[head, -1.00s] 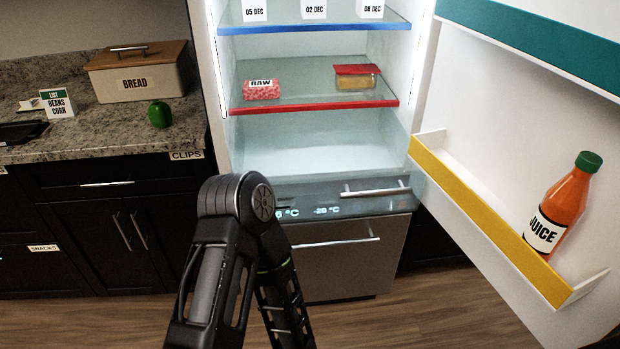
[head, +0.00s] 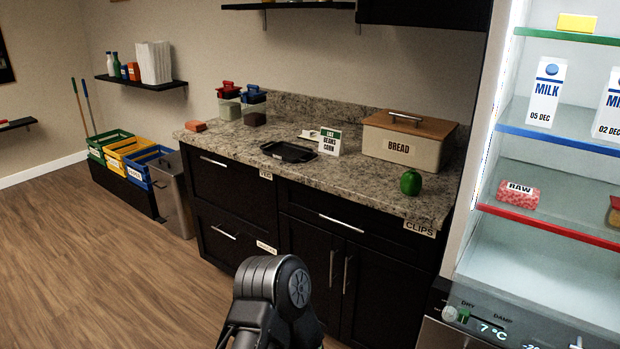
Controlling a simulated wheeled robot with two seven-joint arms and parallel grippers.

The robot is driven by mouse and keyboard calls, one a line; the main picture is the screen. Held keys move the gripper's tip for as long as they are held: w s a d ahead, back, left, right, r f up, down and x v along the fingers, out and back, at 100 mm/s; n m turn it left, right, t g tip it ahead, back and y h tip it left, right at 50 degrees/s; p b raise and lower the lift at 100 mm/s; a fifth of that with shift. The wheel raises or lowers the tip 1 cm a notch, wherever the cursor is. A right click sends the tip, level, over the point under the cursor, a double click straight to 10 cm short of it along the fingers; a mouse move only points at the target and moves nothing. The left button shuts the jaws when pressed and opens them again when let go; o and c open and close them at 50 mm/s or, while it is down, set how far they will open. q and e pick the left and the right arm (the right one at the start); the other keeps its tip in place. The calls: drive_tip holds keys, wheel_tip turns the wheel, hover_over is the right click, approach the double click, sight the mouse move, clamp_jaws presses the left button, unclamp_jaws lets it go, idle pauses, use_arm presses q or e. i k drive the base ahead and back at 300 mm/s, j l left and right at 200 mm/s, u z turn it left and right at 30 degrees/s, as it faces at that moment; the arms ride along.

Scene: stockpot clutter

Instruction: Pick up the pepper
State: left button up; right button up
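A green pepper (head: 411,182) sits on the right part of the granite counter (head: 345,188), in front of the bread box. It stands clear of the things around it. One of my arms shows at the bottom centre of the head view, below the counter and left of the pepper. Neither of my grippers shows in the frame, so their state is hidden.
The bread box (head: 400,145), a list card (head: 329,141), a black tray (head: 288,152) and lidded canisters (head: 253,108) stand on the counter. The open fridge (head: 540,262) is at the right. Coloured bins (head: 124,152) stand at the far left. Floor is clear at left.

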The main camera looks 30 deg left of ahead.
sight(412, 181)
drive_tip(key=u, duration=0.5)
drive_tip(key=z, duration=0.5)
drive_tip(key=i+j+z, duration=0.1)
drive_tip(key=j+z, duration=0.15)
drive_tip(key=z, duration=0.15)
drive_tip(key=j+z, duration=0.25)
drive_tip(key=z, duration=0.2)
drive_tip(key=j+z, duration=0.6)
drive_tip(key=z, duration=0.2)
drive_tip(key=k+j+z, duration=0.1)
drive_tip(key=j+z, duration=0.15)
drive_tip(key=z, duration=0.15)
drive_tip(key=k+j+z, duration=0.15)
drive_tip(key=j, duration=0.45)
drive_tip(key=k+j+z, duration=0.1)
drive_tip(key=k+j, duration=0.3)
drive_tip(key=k+j+z, duration=0.15)
drive_tip(key=k+j, duration=0.15)
drive_tip(key=j, duration=0.35)
drive_tip(key=k+j+z, duration=0.1)
drive_tip(key=k+j, duration=0.25)
drive_tip(key=j, duration=0.15)
